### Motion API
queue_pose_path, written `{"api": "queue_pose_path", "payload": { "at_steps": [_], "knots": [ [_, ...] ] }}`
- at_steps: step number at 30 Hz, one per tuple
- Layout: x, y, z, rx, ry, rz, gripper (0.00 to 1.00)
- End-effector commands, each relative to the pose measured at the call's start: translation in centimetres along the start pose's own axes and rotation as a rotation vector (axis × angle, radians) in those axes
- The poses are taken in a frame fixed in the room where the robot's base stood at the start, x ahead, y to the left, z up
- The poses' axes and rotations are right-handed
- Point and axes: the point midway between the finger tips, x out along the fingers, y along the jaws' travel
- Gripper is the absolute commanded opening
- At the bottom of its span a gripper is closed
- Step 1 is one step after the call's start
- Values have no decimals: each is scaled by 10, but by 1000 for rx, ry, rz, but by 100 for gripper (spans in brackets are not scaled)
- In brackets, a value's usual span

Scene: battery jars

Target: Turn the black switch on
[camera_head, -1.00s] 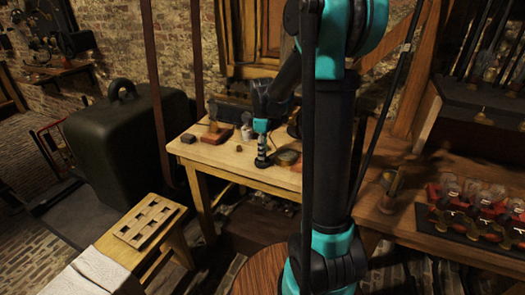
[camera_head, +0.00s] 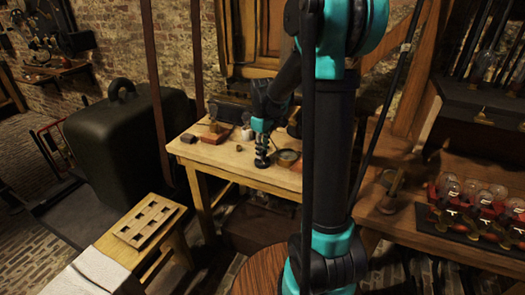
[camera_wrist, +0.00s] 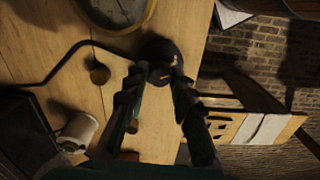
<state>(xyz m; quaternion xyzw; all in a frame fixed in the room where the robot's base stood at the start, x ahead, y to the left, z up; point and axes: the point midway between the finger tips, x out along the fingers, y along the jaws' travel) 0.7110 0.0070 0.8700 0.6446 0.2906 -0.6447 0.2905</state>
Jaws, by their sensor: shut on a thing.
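The black switch (camera_wrist: 160,52) is a round dark piece with a small lever or knob, standing on the wooden table (camera_wrist: 45,30). In the wrist view my gripper (camera_wrist: 156,72) points at it, with its fingertips at the near side of the switch, closed on its knob. In the head view my gripper (camera_head: 262,158) is low over the table's front part, and the switch's dark base shows just under the fingertips. The fingers partly hide the knob, and I cannot tell its exact position.
A round dial (camera_wrist: 116,8) lies close by the switch, also in the head view (camera_head: 287,157). A dark cable curves along the table. A small brown knob (camera_wrist: 99,74) and a white cup (camera_wrist: 77,131) stand nearby.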

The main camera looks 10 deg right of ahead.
Motion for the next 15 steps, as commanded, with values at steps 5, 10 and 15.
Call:
{"api": "queue_pose_path", "payload": {
  "at_steps": [5,10,15],
  "knots": [
    [0,0,0,166,0,0,0],
    [0,0,0,328,0,0,0],
    [0,0,0,490,0,0,0]
  ]
}}
